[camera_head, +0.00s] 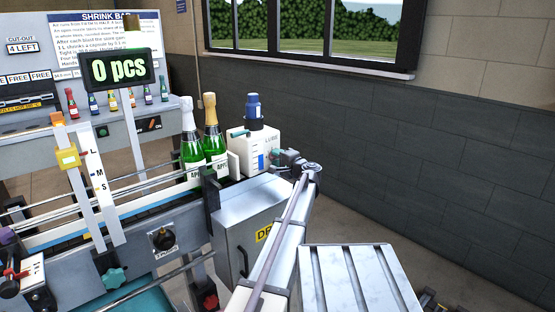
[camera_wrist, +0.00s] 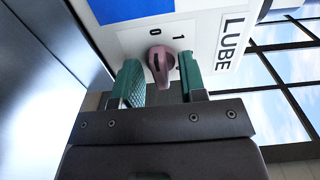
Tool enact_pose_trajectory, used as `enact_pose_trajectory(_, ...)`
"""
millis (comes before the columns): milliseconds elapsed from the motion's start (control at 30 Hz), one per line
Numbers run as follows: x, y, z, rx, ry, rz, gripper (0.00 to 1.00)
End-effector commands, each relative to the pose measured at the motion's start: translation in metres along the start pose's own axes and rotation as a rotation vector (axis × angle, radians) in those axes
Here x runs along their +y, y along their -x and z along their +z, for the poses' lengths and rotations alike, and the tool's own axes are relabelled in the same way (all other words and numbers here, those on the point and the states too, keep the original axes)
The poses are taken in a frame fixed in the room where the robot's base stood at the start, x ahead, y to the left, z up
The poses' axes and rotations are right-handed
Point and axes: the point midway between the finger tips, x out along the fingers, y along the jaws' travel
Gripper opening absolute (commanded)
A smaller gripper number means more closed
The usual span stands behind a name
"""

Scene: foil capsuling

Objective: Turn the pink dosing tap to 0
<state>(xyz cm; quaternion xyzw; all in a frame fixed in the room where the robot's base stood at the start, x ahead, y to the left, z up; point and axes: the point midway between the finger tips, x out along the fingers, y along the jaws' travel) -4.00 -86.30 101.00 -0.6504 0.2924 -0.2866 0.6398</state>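The pink dosing tap (camera_wrist: 160,64) sits on the white face of the LUBE container (camera_wrist: 190,28), below the printed marks 0 and 1. Its handle stretches along the picture's height; which mark it points to I cannot tell for sure. My gripper (camera_wrist: 158,76) is open, its green fingers on either side of the tap. A gap shows on the left; the right finger is close to the tap, and contact is unclear. In the head view the LUBE container (camera_head: 246,151) stands at the end of the line, and my gripper (camera_head: 283,158) is at its right side.
Two green bottles (camera_head: 203,145) stand left of the container. A blue cap (camera_head: 254,105) tops the container. A grey metal cabinet (camera_head: 248,215) is below. The display (camera_head: 118,69) reads 0 pcs. The dark wall (camera_head: 440,140) is behind, with open space before it.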

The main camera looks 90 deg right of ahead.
Motion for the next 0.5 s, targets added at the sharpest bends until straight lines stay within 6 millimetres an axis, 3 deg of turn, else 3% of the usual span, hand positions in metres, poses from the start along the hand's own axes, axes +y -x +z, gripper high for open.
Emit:
enact_pose_trajectory(267, 0.0, 0.002, 0.0, 0.001, -0.001, -0.001, 0.4)
enact_pose_trajectory(367, 0.0, 0.015, 0.0, 0.002, -0.001, -0.001, 0.4)
enact_pose_trajectory(500, 0.0, 0.049, 0.001, 0.003, -0.001, -0.001, 0.4)
